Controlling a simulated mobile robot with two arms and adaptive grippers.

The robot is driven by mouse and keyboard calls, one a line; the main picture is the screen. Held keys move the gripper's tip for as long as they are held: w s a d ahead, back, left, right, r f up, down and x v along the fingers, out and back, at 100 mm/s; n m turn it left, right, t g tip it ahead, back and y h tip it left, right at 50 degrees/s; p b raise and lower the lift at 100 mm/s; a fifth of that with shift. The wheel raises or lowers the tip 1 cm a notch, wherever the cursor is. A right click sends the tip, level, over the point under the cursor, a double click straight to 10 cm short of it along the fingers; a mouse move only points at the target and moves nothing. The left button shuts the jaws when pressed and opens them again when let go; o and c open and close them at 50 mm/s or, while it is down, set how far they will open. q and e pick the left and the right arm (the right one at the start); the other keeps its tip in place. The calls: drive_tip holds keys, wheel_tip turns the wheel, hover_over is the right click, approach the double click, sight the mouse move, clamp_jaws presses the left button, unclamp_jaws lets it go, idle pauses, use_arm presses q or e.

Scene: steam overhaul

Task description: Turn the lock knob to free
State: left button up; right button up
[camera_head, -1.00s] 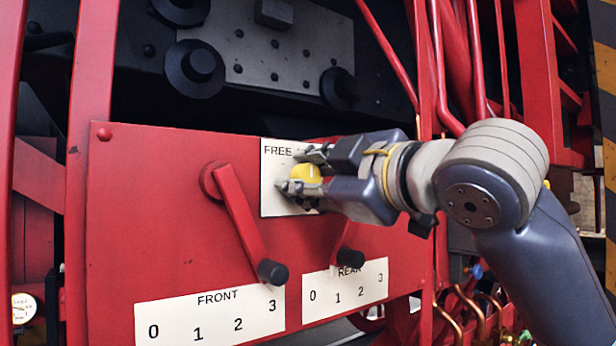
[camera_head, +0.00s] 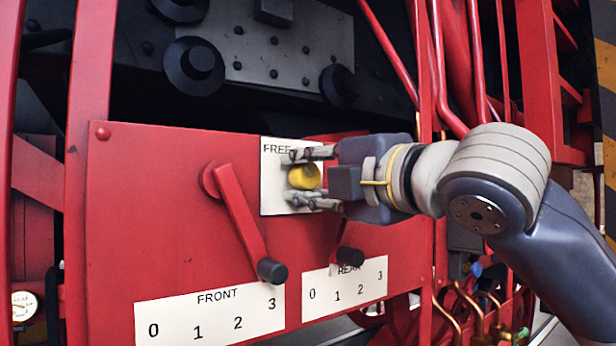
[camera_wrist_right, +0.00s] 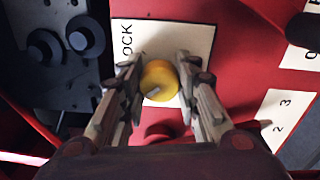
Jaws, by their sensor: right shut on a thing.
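The yellow lock knob (camera_head: 304,177) is on a white plate (camera_head: 275,195) on the red panel. The plate's word FREE shows at its upper left in the head view. In the right wrist view the knob (camera_wrist_right: 159,82) has a pale mark at its lower part, and the letters OCK show on the plate (camera_wrist_right: 183,36). My right gripper (camera_head: 309,178) comes from the right and is shut on the knob, one finger above it and one below. Its fingers (camera_wrist_right: 158,80) flank the knob in the right wrist view. My left gripper is not in view.
A red lever (camera_head: 240,222) with a black grip stands left of the knob, above the FRONT scale (camera_head: 210,316). A second, shorter lever (camera_head: 347,250) sits just below my right gripper, above the REAR scale (camera_head: 345,290). Red pipes rise behind my right arm.

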drive_tip(key=shift+n, duration=0.3)
drive_tip(key=o, duration=1.1)
drive_tip(key=shift+s, duration=0.1)
drive_tip(key=v, duration=1.2)
drive_tip(key=shift+f, duration=0.1)
